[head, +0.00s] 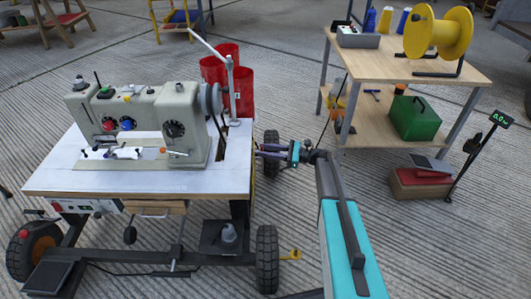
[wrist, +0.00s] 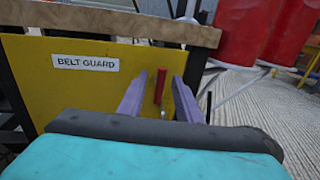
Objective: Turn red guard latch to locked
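The red guard latch (wrist: 160,87) is a short red lever on a yellow panel labelled BELT GUARD (wrist: 85,64). In the wrist view it stands nearly upright, with a small pale spot just below it. My gripper (wrist: 159,78) is open, with one purple finger on each side of the latch. I see gaps between the latch and both fingers; whether the tips reach its depth I cannot tell. In the head view my gripper (head: 258,150) points left at the right side of the sewing table (head: 52,178). The latch is hidden there.
A grey sewing machine (head: 150,115) stands on the table. Red bins (head: 222,65) stand behind the table's right end. A wooden shelf unit (head: 405,145) with a green toolbox (head: 413,118) is right of my arm. A cart wheel (head: 267,258) is below the table's right end.

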